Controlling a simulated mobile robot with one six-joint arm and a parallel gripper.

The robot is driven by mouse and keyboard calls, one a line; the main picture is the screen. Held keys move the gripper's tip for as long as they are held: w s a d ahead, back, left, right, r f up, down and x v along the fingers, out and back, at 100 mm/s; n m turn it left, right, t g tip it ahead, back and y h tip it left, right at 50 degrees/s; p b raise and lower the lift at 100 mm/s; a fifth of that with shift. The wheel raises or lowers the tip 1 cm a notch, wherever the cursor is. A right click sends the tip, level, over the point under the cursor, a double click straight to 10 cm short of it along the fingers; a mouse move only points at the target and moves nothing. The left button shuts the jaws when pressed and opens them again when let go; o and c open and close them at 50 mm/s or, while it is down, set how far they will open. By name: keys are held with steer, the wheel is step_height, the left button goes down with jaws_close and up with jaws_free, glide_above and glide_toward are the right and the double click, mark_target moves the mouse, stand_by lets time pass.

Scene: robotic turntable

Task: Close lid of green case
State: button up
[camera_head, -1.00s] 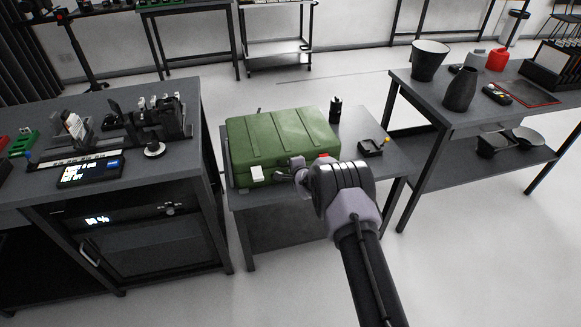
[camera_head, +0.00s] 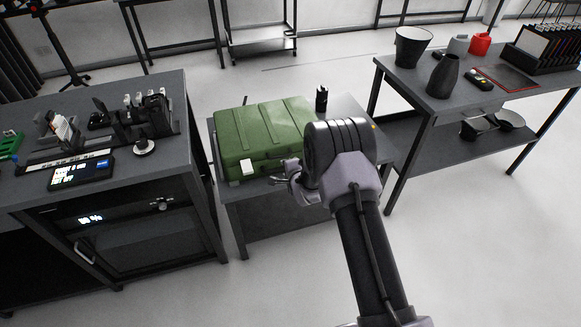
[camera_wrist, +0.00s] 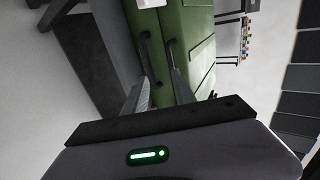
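The green case (camera_head: 262,130) sits on a low grey table (camera_head: 365,112) in the head view, its lid (camera_head: 265,122) down over the base. In the wrist view the case (camera_wrist: 199,22) shows edge-on, with a thin seam between its halves and a dark handle on each side of it. I cannot tell if the lid is fully shut. My gripper (camera_head: 285,176) is at the front of the case, low by the handle side. In the wrist view its fingers (camera_wrist: 162,84) are apart with green between them. Whether they touch the case is unclear.
A small black bottle (camera_head: 321,98) stands behind the case on the right. A dark bench with devices (camera_head: 110,178) is close on the left. A table with a black bucket (camera_head: 411,46) and a vase (camera_head: 443,76) is on the right.

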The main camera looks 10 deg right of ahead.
steer(key=p+v, duration=0.1)
steer(key=v, duration=0.6)
steer(key=shift+s+r, duration=0.1)
steer(key=s+d+r+n+g+h, duration=0.1)
steer(key=s+d+r, duration=0.15)
steer(key=r, duration=0.55)
steer(key=s+d+r+n, duration=0.15)
steer(key=s+r, duration=0.25)
steer(key=r, duration=0.4)
steer(key=s+d+r+n+g+h, duration=0.1)
steer(key=s+r+n, duration=0.15)
steer(key=r, duration=0.55)
steer(key=s+a+r+n+g, duration=0.1)
steer(key=s+r+n, duration=0.2)
steer(key=s, duration=1.1)
steer(key=s+a+r+n+g+y, duration=0.1)
steer(key=s+r+n+g, duration=0.1)
steer(key=s, duration=1.3)
step_height(320, 180, up, 3)
steer(key=shift+s+a+f+n+y, duration=0.25)
steer(key=shift+s+n+y, duration=0.05)
steer(key=shift+n, duration=0.3)
